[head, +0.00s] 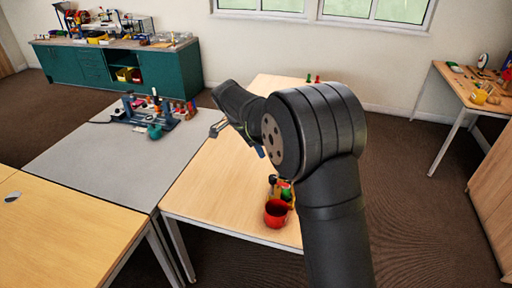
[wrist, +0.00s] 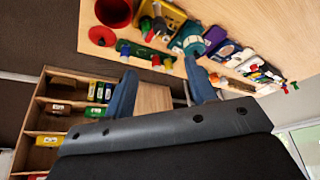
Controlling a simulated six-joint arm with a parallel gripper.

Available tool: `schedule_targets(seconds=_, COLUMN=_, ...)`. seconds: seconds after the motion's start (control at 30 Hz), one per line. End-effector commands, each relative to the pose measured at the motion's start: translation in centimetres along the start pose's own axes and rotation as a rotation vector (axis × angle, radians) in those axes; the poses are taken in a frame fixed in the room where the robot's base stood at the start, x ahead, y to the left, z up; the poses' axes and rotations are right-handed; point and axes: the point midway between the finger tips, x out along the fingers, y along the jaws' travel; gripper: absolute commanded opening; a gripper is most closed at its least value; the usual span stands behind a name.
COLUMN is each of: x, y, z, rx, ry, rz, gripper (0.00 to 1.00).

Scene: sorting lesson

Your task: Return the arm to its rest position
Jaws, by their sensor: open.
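My arm rises from the bottom of the head view and bends to the left at a large black joint. My gripper (head: 218,128) is partly hidden behind the arm and points left, above the seam of the wooden table (head: 205,190) and the grey table. In the wrist view my gripper (wrist: 162,88) shows two blue-grey fingers set wide apart, with nothing between them. It is open and empty. No marker of a rest position shows.
A red bucket (head: 277,212) stands near the wooden table's front edge, with small coloured things behind it. The grey table (head: 85,155) carries a blue-grey fixture (head: 140,108). Two small pegs (head: 313,79) stand at the far edge. A teal cabinet (head: 95,65) stands behind.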

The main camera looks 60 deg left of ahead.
Motion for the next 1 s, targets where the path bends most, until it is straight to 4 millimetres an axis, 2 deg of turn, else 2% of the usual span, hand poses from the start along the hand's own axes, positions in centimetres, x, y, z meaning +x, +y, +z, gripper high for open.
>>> schedule_targets(seconds=0.17, x=0.4, y=0.0, z=0.0, rx=0.0, ry=0.0, rz=0.001, gripper=0.51)
schedule_targets(seconds=0.27, x=1.4, y=0.0, z=0.0, rx=0.0, ry=0.0, rz=0.003, gripper=0.51)
schedule_targets(seconds=1.0, x=15.2, y=0.0, z=0.0, rx=0.0, ry=0.0, rz=0.002, gripper=0.51)
